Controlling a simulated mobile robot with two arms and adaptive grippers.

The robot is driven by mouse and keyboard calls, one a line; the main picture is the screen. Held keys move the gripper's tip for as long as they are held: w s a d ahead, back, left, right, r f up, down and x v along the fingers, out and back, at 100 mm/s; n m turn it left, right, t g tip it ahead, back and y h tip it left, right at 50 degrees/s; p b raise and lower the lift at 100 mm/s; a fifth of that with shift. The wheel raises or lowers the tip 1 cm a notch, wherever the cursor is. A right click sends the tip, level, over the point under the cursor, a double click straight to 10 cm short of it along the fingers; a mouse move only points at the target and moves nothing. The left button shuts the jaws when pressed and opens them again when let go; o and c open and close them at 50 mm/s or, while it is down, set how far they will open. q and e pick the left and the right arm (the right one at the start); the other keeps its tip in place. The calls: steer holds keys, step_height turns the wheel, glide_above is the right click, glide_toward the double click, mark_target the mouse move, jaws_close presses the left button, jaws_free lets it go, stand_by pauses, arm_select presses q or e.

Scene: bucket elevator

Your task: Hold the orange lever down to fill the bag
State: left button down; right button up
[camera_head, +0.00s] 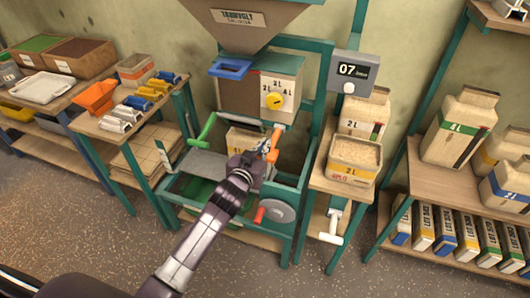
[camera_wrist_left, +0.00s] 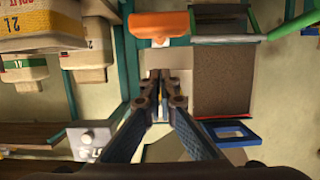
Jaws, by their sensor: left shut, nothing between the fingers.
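The orange lever (camera_head: 273,148) is on the front of the green-framed machine, below the dial box. It also shows in the wrist view (camera_wrist_left: 160,25), at the top, beyond my fingertips. My left gripper (camera_head: 263,153) is shut and empty, close beside the lever; I cannot tell whether it touches. Its narrow closed fingers show in the wrist view (camera_wrist_left: 163,80). A tan paper bag (camera_head: 239,141) with a 2L label stands under the machine's outlet, partly hidden by my gripper. My right gripper is not in view.
A yellow dial (camera_head: 275,100) and a blue handle (camera_head: 230,67) sit above. A green lever (camera_head: 206,130) is left of the bag; a grey wheel (camera_head: 278,210) is below. A filled bag (camera_head: 354,159) stands on the scale bench, whose display (camera_head: 352,70) reads 07.

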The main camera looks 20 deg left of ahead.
arm_select(q)
steer(key=shift+f, duration=2.05)
